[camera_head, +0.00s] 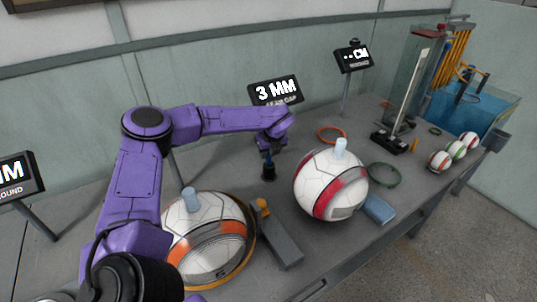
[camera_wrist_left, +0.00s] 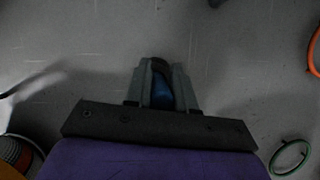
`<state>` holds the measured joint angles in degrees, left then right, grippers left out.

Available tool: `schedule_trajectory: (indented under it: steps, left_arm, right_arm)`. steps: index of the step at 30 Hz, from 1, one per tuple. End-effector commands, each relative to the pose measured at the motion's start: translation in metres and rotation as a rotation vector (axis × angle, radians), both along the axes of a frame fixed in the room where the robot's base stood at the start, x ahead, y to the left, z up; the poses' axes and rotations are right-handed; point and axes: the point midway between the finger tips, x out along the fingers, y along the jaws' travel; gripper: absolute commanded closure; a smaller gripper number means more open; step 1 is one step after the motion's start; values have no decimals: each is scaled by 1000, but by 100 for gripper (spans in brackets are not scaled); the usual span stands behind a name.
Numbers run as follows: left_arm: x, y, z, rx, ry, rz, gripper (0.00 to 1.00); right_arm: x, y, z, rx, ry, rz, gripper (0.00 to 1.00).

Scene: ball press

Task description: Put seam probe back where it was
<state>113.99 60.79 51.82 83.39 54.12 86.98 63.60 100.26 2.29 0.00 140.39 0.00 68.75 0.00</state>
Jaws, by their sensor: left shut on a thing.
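The seam probe has a blue body (camera_head: 267,157) and shows below my left gripper (camera_head: 267,149) in the head view. A black piece (camera_head: 269,173) sits under the blue part, at the table surface. I cannot tell whether it is the probe's lower end or a separate holder. In the left wrist view the blue probe (camera_wrist_left: 161,92) is between the two grey fingers of my left gripper (camera_wrist_left: 163,84), which are shut on it. A dark end shows beyond the blue. My right gripper is not in view.
A white ball with red bands (camera_head: 327,184) stands right of the gripper. An orange-banded ball (camera_head: 208,238) stands front left, with a grey tool (camera_head: 281,240) beside it. A "3 MM" display (camera_head: 276,91) stands behind. An orange ring (camera_head: 331,134) and green ring (camera_head: 384,175) lie nearby.

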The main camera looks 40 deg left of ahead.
Motion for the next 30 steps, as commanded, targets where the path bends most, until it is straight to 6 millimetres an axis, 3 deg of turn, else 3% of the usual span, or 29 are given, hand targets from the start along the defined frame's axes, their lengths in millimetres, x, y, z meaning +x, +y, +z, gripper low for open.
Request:
schedule_trajectory:
  steps: [3,10,11,13,23,26,30]
  left_arm:
    - [0,0,-10,0,0,-1,100]
    - [0,0,-11,0,-2,-2,100]
    - [0,0,-12,0,-1,-3,73]
    - [0,0,-11,0,-1,-3,51]
    - [0,-1,-8,0,-2,-3,51]
    - [-1,-7,6,0,-5,-4,51]
    - [-7,-19,38,0,-7,-5,51]
  right_arm:
    - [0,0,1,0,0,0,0]
    - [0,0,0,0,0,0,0]
    - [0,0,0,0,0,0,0]
    - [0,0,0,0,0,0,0]
    - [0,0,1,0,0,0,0]
    - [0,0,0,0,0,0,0]
    - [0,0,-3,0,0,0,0]
